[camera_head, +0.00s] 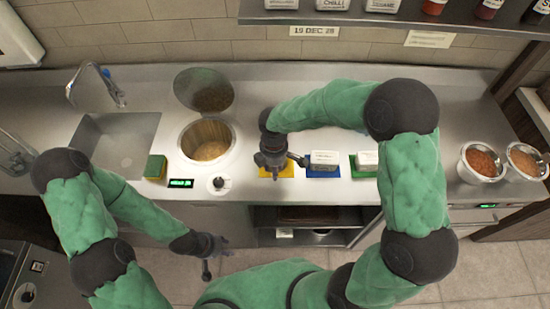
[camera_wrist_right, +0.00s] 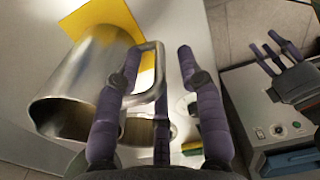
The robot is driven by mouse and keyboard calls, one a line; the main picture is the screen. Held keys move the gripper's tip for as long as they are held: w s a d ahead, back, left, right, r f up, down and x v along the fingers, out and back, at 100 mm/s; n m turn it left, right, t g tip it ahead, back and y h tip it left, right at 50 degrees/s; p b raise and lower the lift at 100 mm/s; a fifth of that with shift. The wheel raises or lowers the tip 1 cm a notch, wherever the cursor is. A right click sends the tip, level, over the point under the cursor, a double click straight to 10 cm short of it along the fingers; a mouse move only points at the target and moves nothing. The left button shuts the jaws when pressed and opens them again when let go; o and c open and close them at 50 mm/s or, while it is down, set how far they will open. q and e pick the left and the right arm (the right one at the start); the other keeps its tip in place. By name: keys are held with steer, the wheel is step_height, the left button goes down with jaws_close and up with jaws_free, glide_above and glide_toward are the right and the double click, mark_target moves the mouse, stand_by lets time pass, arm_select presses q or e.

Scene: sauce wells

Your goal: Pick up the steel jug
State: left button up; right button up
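The steel jug (camera_wrist_right: 78,88) is in the right wrist view at left, its open mouth facing the lower left of the picture. The fingers are apart, with a visible gap between the handle and the right-hand finger. In the head view my right gripper (camera_head: 272,160) is over the yellow mat (camera_head: 276,173) and mostly hides the jug. My left gripper (camera_head: 214,248) is open and empty in front of the counter; it also shows in the wrist view (camera_wrist_right: 272,55).
A round well (camera_head: 207,143) with its lid raised is left of the mat, beside a sink (camera_head: 120,140). A blue mat (camera_head: 323,173) and green mat (camera_head: 360,172) carry white labels. Two bowls (camera_head: 482,162) (camera_head: 526,160) stand at right. A shelf (camera_head: 400,18) overhangs the back.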

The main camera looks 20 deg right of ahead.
step_height(320, 180, down, 2)
steer(key=shift+f, duration=0.25)
steer(key=shift+r, duration=0.1)
jaws_close()
